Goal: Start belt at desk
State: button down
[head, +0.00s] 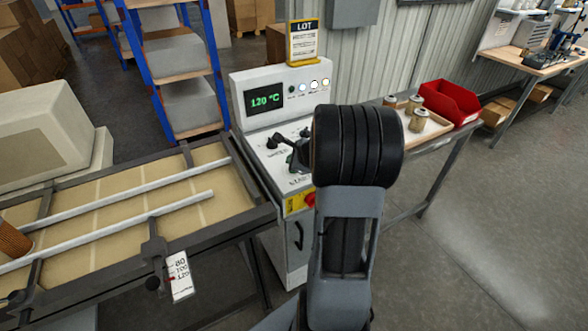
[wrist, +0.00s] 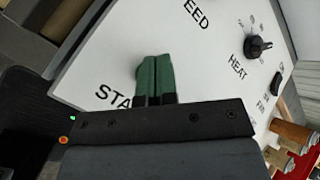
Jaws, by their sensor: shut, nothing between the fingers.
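The control desk (head: 262,168) is white, with a sloped top and an upright back panel. Its green display (head: 264,100) reads 120 °C. In the wrist view, the desk top (wrist: 200,60) carries the printed words "HEAT", part of "SPEED" and "STA", the last cut off by my gripper. My gripper (wrist: 157,62) is shut and empty, its green fingertips over the desk top beside "STA". Whatever lies under the fingertips is hidden, and I cannot tell whether they touch. A black knob (wrist: 258,46) sits by "HEAT". The belt (head: 110,205) lies left of the desk, with pale guide rails.
A brown cartridge (head: 14,240) is at the belt's left edge. A red button (head: 310,200) is on the desk front. Right of the desk, a tray (head: 437,129) holds several cartridges beside a red bin (head: 447,103). A LOT sign (head: 303,45) stands on top.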

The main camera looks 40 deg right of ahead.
jog(key=shift+f, duration=0.2)
dwell(0.7)
jog(key=shift+f+b, duration=0.25)
jog(key=shift+b, duration=0.3)
